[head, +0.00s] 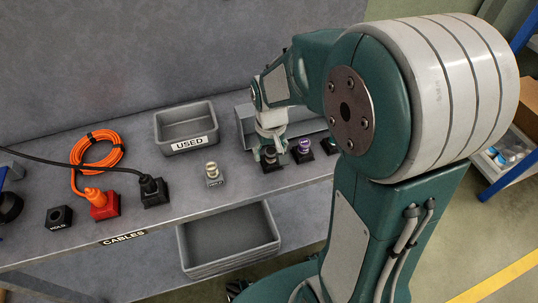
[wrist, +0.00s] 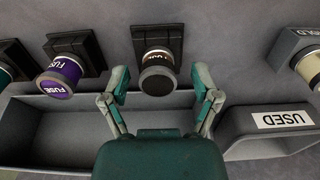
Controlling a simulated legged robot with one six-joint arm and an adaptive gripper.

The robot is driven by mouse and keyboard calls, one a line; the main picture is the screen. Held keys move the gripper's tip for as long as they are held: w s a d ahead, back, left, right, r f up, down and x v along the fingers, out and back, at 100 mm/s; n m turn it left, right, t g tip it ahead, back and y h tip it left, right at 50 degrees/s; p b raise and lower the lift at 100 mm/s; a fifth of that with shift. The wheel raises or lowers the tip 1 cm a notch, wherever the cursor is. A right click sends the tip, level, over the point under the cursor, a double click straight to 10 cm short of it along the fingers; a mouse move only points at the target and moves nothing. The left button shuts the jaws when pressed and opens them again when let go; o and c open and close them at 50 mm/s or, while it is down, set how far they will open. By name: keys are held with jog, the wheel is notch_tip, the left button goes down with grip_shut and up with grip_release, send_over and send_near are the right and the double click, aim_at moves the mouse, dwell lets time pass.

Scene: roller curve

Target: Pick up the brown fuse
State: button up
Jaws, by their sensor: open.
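The brown fuse (wrist: 158,79) stands in a black holder (wrist: 157,40) on the grey bench; its dark end cap faces the wrist camera. It also shows in the head view (head: 269,155), partly covered by my gripper (head: 270,141). My gripper (wrist: 159,83) is open, with one finger on each side of the brown fuse. Visible gaps separate the fingers from the fuse in the wrist view, and I see no contact.
A purple fuse (wrist: 60,77) in its holder is close beside the brown one. A cream fuse (head: 211,169) stands apart. A USED bin (head: 185,131) and another grey bin (head: 242,118) are nearby. Orange cable (head: 97,148) and plugs lie left.

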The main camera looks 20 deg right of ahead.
jog(key=shift+d+f, duration=0.1)
jog(key=shift+d, duration=0.3)
jog(key=shift+a, duration=0.2)
jog(key=c, duration=0.7)
jog(key=shift+a, duration=0.2)
grip_shut()
jog(key=shift+a, duration=0.1)
